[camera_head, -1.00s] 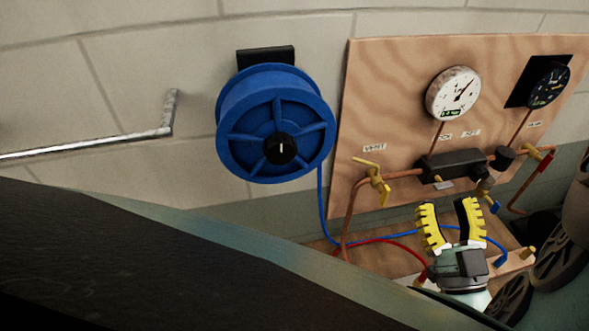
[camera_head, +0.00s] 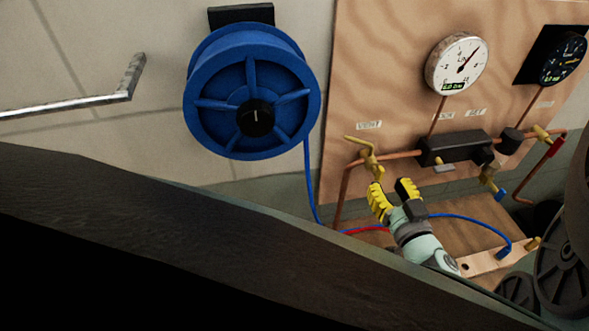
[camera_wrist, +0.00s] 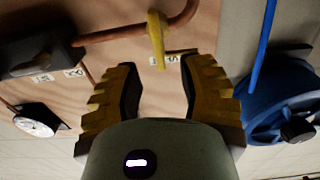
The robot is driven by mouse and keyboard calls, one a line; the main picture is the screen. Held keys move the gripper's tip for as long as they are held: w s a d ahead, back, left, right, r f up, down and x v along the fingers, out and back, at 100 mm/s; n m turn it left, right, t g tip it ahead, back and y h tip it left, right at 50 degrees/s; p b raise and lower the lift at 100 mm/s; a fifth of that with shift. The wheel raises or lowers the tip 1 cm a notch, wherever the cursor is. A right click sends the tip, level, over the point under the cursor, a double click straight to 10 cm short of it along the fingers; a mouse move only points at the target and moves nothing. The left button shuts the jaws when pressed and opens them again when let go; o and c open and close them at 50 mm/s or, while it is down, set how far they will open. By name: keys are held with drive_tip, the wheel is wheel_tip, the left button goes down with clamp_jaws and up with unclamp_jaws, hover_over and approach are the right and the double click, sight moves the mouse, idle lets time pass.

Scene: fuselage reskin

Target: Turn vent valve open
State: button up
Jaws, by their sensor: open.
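The vent valve (camera_head: 369,157) is a brass valve with a yellow lever handle on the copper pipe, just below the VENT label (camera_head: 369,125) on the wooden panel. Its lever slants, with the upper end to the left. In the wrist view the yellow lever (camera_wrist: 157,38) stands ahead of the gap between my fingers, near its middle. My gripper (camera_head: 393,190), with yellow ribbed fingers, is open and empty, just below and right of the valve. It also shows in the wrist view (camera_wrist: 160,80). I see no contact between the fingers and the lever.
A blue hose reel (camera_head: 255,90) hangs left of the panel (camera_head: 400,60). A white gauge (camera_head: 456,63), a dark gauge (camera_head: 562,60) and a black block (camera_head: 455,148) are to the right. A dark curved surface (camera_head: 150,230) fills the lower left. Red and blue hoses run below.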

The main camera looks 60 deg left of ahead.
sight(382, 177)
drive_tip(key=shift+x, duration=2.35)
drive_tip(key=shift+s, duration=0.1)
drive_tip(key=shift+c, duration=0.2)
clamp_jaws()
